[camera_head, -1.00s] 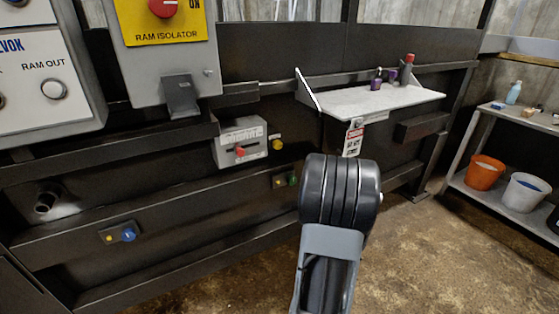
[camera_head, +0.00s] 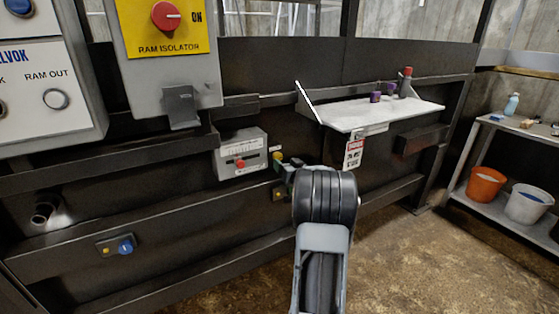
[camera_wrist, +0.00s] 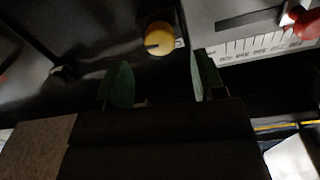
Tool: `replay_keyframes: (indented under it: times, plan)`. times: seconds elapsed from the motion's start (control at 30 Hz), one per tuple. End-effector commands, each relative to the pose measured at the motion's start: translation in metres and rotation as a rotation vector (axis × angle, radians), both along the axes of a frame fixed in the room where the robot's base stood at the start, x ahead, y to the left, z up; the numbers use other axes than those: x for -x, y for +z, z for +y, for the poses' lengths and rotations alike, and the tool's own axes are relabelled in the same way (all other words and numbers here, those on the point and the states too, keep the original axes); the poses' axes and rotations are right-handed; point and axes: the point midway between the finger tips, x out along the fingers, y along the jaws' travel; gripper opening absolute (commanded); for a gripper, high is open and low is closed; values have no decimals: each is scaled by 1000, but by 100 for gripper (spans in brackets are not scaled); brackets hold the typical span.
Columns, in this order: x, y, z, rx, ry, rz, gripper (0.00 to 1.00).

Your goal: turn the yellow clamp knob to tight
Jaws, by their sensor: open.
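The yellow clamp knob (camera_head: 278,157) sits on the dark panel just right of the grey scale box. In the head view my gripper (camera_head: 286,167) is close below and right of the knob, partly hidden by my arm.
The grey scale box (camera_head: 240,154) with a red slider knob (camera_head: 240,163) is close left of the clamp knob; it also shows in the wrist view (camera_wrist: 262,42). A shelf (camera_head: 370,107) juts out at right. A blue knob (camera_head: 126,247) is at lower left.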

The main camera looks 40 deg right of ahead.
Motion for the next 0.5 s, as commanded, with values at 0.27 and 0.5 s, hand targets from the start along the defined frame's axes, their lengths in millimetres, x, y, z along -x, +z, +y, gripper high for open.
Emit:
replay_keyframes:
  times: [0.27, 0.5]
  plan:
    - [-39, -1, -9, 0, 1, 0, 63]
    - [-50, 0, -12, 0, 0, 0, 63]
